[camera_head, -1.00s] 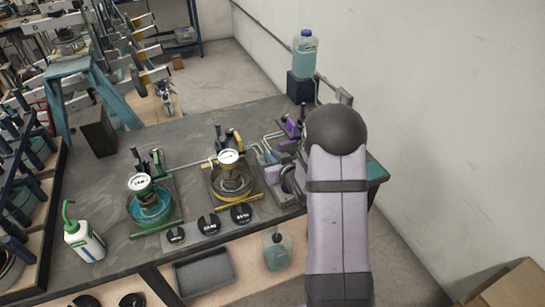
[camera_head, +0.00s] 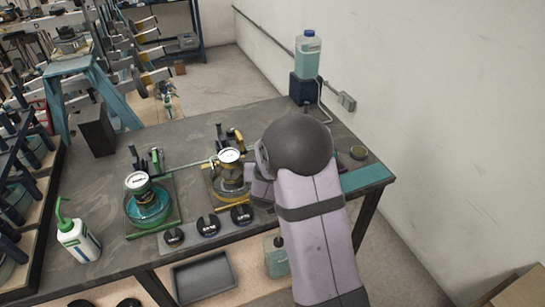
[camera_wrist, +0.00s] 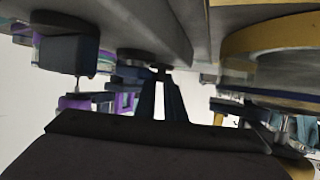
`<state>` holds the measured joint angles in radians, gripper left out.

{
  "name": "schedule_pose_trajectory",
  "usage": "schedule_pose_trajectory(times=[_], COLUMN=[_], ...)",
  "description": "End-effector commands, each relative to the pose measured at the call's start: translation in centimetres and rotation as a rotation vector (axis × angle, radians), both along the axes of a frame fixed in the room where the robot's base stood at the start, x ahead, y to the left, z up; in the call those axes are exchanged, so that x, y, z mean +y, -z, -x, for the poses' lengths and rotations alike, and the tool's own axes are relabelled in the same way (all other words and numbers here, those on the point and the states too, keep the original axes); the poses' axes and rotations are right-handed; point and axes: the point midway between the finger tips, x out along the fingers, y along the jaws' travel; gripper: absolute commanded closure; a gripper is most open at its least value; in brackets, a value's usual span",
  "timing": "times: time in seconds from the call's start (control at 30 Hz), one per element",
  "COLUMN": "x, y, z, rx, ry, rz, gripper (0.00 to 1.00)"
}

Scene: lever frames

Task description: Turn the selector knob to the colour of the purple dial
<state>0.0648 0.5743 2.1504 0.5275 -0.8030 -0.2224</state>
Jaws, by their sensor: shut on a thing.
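The purple station with its dial is hidden behind my arm in the head view. In the wrist view, purple parts (camera_wrist: 75,103) show at the left and middle, but I cannot make out the dial face. My gripper (camera_wrist: 160,75) shows in the wrist view with its dark fingers close together. They are shut on a dark rounded piece, which I take to be the selector knob (camera_wrist: 135,56). Its pointer and colour marks cannot be seen. In the head view, my arm hides both the gripper and this piece.
A green-trimmed station (camera_head: 150,208) and a yellow-trimmed station (camera_head: 229,177) with white dials stand left of my arm. Several black knobs (camera_head: 208,225) line the front edge. A squeeze bottle (camera_head: 77,239) stands front left, and a blue jug (camera_head: 308,55) at the back.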

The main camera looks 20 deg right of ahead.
Motion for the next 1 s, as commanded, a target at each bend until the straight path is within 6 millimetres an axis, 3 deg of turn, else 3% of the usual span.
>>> schedule_pose_trajectory(times=[0.43, 0.53, 1.0], x=[0.05, 0.03, 0.41], y=[-0.42, -0.40, -0.35], z=[-0.20, -0.18, 0.53], rx=[-0.009, -0.008, -0.002], ry=[0.032, 0.032, 0.030], rz=[0.004, 0.003, 0.001], gripper=[1.00, 0.72, 0.72])
